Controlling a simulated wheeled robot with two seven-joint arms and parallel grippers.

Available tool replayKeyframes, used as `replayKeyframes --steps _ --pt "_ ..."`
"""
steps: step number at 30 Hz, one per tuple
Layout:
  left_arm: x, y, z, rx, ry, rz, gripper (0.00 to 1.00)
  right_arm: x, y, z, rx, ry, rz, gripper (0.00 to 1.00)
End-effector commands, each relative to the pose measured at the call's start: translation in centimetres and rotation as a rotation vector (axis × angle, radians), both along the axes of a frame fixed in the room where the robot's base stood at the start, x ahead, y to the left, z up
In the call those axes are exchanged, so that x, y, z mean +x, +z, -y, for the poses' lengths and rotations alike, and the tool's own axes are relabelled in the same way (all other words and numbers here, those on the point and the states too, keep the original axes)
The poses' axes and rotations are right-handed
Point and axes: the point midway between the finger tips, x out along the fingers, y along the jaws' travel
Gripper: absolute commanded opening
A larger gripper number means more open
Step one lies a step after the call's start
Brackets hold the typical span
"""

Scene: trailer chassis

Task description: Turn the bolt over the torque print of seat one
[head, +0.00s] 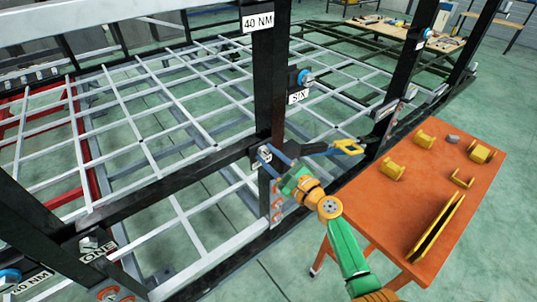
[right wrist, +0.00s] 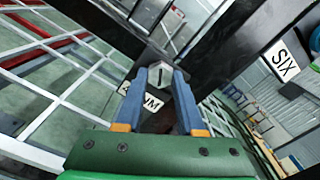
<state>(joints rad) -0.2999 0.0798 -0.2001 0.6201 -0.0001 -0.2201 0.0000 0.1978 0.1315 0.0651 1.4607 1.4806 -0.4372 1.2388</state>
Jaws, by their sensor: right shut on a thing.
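My right gripper (head: 269,155) reaches from the lower right to the middle black post in the head view. Its two blue fingers are shut on a pale bolt head (right wrist: 160,74) with a dark slot in the right wrist view. A white print ending in "NM" (right wrist: 146,103) shows between the fingers, its number partly covered. In the head view an "ONE" sign (head: 97,254) and a "40 NM" print (head: 33,284) are at the lower left, away from this gripper. I cannot tell which seat the held bolt belongs to. My left gripper is not in view.
A black tool with a yellow handle (head: 347,146) is just right of my right gripper. An orange table (head: 400,210) with several yellow parts stands at the right. A "SIX" sign (head: 299,97) and another "40 NM" print (head: 258,22) are on the black posts.

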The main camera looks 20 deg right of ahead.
Motion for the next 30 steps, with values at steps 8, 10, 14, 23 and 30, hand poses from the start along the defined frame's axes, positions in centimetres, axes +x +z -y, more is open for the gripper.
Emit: replayKeyframes --steps 8,10,14,23,30 --pt "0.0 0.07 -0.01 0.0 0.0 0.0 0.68 -0.18 -0.66 -0.16 0.031 0.005 -0.026 0.0" --pt "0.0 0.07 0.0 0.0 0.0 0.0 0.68 -0.18 -0.66 -0.16 0.033 0.005 -0.027 0.0" --pt "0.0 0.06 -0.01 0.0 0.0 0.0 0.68 -0.17 -0.66 -0.15 0.032 0.005 -0.026 0.0" --pt "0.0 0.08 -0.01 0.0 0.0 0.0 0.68 -0.11 -0.48 -0.11 0.033 0.004 -0.022 0.68" --pt "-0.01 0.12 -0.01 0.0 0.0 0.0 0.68 -0.08 -0.22 -0.02 0.033 0.002 -0.017 0.68"
